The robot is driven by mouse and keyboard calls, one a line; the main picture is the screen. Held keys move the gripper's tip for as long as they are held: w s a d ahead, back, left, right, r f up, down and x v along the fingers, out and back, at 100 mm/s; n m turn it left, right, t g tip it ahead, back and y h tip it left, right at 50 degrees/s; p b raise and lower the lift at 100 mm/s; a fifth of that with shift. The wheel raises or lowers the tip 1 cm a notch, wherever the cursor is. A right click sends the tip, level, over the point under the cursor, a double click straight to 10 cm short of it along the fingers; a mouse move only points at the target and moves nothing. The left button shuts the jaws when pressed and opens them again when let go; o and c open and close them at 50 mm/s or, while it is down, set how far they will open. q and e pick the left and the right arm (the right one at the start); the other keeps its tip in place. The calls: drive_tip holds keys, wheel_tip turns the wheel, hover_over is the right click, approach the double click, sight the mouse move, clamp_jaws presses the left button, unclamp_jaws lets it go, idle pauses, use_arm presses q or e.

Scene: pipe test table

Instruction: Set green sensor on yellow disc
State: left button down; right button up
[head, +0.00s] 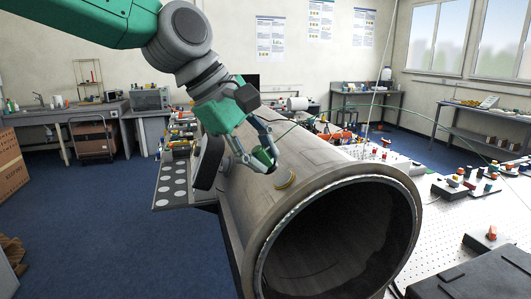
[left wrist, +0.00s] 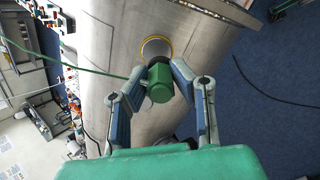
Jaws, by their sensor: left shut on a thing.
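The green sensor (left wrist: 160,84) is a small green cylinder with a dark tip and a green cable. My left gripper (head: 264,166) is shut on it above the pipe; the two fingers flank it in the left wrist view (left wrist: 159,88). The sensor also shows between the fingertips in the head view (head: 262,157). In the left wrist view the disc (left wrist: 156,43) is partly hidden by the sensor's tip. I cannot tell whether they touch. My right gripper is out of view.
The pipe's open end faces the head camera. A white perforated table (head: 455,235) with several small coloured parts stands at the right. A dark panel with pale round spots (head: 172,187) is left of the pipe. Blue floor lies open at the left.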

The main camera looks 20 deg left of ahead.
use_arm(q)
drive_tip(key=shift+d+r, duration=0.1)
drive_tip(key=shift+d, duration=0.4)
drive_tip(key=shift+d+r+p, duration=0.15)
drive_tip(key=shift+d+p, duration=0.2)
drive_tip(key=shift+p, duration=0.1)
drive_tip(key=shift+a, duration=0.4)
drive_tip(key=shift+d+f, duration=0.15)
drive_tip(key=shift+f, duration=0.05)
drive_tip(key=shift+w+d+f, duration=0.1)
drive_tip(key=shift+d+f, duration=0.1)
drive_tip(key=shift+d, duration=0.1)
drive_tip(key=shift+w+d+f, duration=0.25)
drive_tip(key=shift+f, duration=0.35)
